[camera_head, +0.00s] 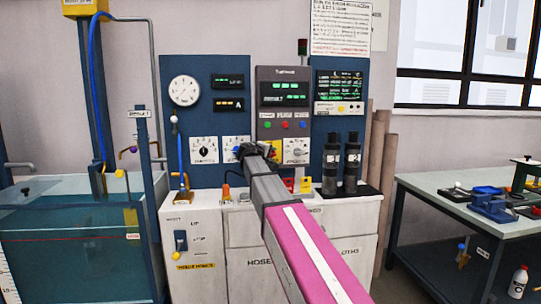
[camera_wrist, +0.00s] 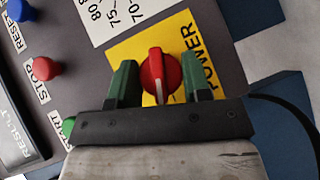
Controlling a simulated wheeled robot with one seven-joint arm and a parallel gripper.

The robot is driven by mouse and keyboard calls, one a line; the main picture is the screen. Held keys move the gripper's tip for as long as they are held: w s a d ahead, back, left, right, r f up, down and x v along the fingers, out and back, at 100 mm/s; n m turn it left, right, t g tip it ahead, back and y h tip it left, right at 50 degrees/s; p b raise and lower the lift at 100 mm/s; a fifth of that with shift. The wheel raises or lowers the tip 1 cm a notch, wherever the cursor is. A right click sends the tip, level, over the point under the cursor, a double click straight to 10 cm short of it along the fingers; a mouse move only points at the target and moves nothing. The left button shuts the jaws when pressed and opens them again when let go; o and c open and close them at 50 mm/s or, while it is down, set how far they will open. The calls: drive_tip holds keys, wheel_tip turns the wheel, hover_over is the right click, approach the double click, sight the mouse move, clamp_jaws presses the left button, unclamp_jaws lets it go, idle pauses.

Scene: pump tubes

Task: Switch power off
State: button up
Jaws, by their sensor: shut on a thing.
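The power switch is a red rotary knob (camera_wrist: 158,72) with a white line, on a yellow plate (camera_wrist: 125,58) marked POWER, in the wrist view. The white line runs roughly up and down in that view. In the head view my gripper (camera_head: 252,152) is against the lower part of the grey control panel (camera_head: 283,75), and my arm hides the knob.
A blue RESET button (camera_wrist: 20,10), a red STOP button (camera_wrist: 46,67) and a green START button (camera_wrist: 68,127) lie left of the knob. Two black cylinders (camera_head: 331,165) stand on the right of the cabinet. A water tank (camera_head: 70,270) is at left, a workbench (camera_head: 450,207) at right.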

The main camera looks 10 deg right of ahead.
drive_tip(key=shift+f+n+t+h, duration=0.1)
drive_tip(key=shift+n+t+h, duration=0.6)
drive_tip(key=shift+n+h, duration=0.3)
drive_tip(key=o, duration=0.9)
drive_tip(key=shift+c, duration=0.2)
drive_tip(key=v, duration=1)
drive_tip(key=shift+s+a, duration=0.25)
drive_tip(key=shift+s, duration=0.1)
